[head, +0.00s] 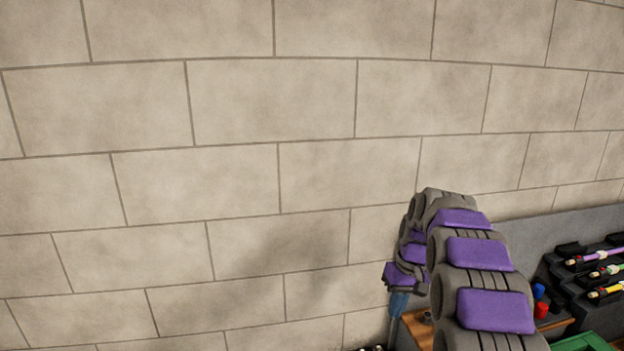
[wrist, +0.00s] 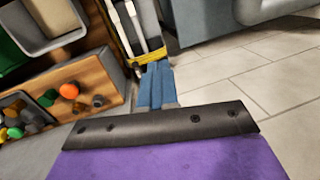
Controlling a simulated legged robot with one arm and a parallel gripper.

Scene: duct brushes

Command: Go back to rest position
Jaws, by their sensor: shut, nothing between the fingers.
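My gripper (wrist: 157,85) shows in the wrist view as two blue fingers side by side, shut and empty. In the head view, my gripper (head: 399,304) hangs below the purple and grey links of my arm, at the lower right of centre. The arm hides part of the worktop behind it. No brush is in the fingers.
A wooden surface (wrist: 111,72) with small orange and brown pieces lies left of the fingers. Grey bins stand beside it. Tiled floor (wrist: 250,70) is clear at right. A rack (head: 594,268) holds coloured brushes at far right. A beige block wall (head: 270,100) fills the background.

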